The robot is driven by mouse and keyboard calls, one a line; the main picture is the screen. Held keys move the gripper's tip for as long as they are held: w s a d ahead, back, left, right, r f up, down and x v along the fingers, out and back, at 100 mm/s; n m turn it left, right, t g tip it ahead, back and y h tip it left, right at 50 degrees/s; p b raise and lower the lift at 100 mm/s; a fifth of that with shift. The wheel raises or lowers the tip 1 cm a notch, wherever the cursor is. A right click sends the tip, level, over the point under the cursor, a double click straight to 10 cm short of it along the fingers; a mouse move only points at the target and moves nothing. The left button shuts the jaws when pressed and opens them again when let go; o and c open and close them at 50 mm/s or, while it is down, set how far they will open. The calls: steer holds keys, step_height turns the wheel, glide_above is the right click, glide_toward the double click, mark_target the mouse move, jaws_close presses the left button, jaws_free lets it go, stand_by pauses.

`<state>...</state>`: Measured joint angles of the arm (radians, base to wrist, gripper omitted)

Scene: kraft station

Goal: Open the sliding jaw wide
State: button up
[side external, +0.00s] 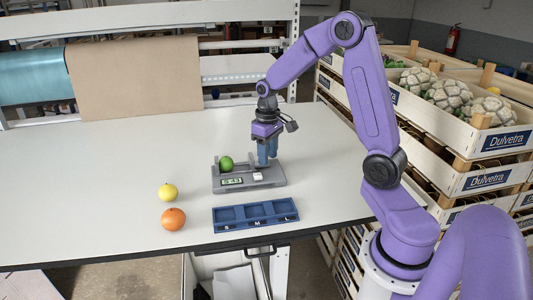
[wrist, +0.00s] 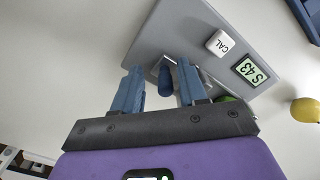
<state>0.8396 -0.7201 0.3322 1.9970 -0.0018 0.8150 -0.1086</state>
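A grey sizing gauge (side external: 275,179) sits on the table; it also shows in the wrist view (wrist: 180,35). Its display (wrist: 251,70) reads S 43, beside a white CAL button (wrist: 219,43). A green lime (side external: 226,163) rests at the gauge's left end; in the wrist view it is mostly hidden behind my gripper's mount. A blue peg (wrist: 166,80), apparently the sliding jaw's handle, stands in a slot on the gauge. My gripper (wrist: 160,68) is open over the gauge's right part, its blue fingers either side of the peg with visible gaps. Finger contact is not visible in the side view.
A blue tray (side external: 255,227) with three compartments marked S, M, L lies in front of the gauge. A yellow lemon (side external: 168,192) and an orange (side external: 173,219) lie to the left. Crates of cauliflower (side external: 445,92) stand at the right. The table's left and back are clear.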

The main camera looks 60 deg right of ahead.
steer(key=shift+r, duration=0.1)
step_height(320, 180, up, 17)
stand_by(0.6)
steer(key=shift+r, duration=0.1)
steer(key=s+a+f+n, duration=0.3)
steer(key=s+a, duration=0.1)
steer(key=a, duration=0.4)
steer(key=s+a+f+n, duration=0.3)
steer(key=s+a, duration=0.2)
steer(key=a, duration=0.2)
steer(key=s+a+f+n, duration=0.2)
steer(key=s+f+n, duration=0.1)
steer(key=s, duration=0.5)
steer(key=s+a+f+n, duration=0.2)
steer(key=s+f+n, duration=0.1)
steer(key=s, duration=0.5)
steer(key=shift+s+a+f+n, duration=0.15)
steer(key=shift+s+f+n, duration=0.15)
steer(key=shift+s+n, duration=0.1)
